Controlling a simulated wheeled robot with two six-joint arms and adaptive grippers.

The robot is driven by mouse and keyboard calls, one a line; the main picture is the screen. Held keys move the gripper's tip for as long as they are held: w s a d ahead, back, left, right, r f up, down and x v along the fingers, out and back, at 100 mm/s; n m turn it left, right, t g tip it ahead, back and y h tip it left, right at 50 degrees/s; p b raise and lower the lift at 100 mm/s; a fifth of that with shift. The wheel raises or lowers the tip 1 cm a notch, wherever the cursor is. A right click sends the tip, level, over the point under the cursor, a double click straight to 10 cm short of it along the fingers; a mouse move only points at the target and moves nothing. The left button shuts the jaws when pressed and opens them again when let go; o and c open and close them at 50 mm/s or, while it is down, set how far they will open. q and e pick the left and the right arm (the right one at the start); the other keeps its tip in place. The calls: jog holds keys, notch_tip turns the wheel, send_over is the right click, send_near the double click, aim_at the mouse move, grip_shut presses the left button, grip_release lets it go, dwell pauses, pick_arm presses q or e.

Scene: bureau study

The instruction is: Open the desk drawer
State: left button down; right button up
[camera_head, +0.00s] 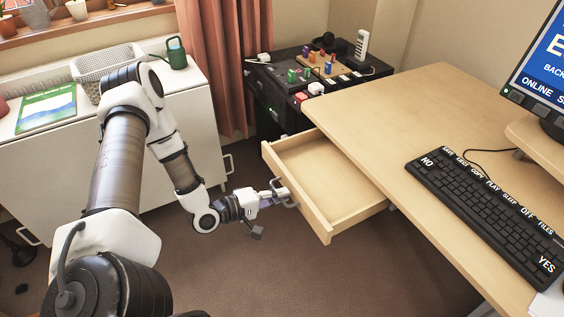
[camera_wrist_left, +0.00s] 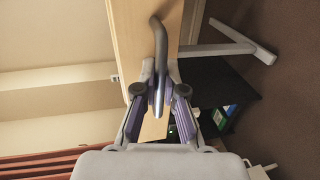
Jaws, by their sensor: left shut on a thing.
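The desk drawer (camera_head: 325,178) is pulled well out from under the desk top, and its inside looks empty. Its front panel faces left, with a grey bar handle (camera_head: 286,197) on it. My left gripper (camera_head: 277,192) is at the handle and shut on it. In the left wrist view the handle (camera_wrist_left: 158,40) runs down between the two fingers (camera_wrist_left: 160,100), with the wooden drawer front (camera_wrist_left: 133,35) behind it. My right gripper is not in view.
The desk top (camera_head: 400,120) carries a black keyboard (camera_head: 490,210) and a monitor (camera_head: 545,75). A white cabinet (camera_head: 150,150) stands at the left. A black unit (camera_head: 275,90) with small items stands behind the drawer. The carpet (camera_head: 330,275) in front is clear.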

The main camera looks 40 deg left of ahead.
pick_arm(q)
jog(key=c, duration=1.3)
grip_release()
jog(key=shift+o, duration=0.2)
jog(key=shift+w+d, duration=0.1)
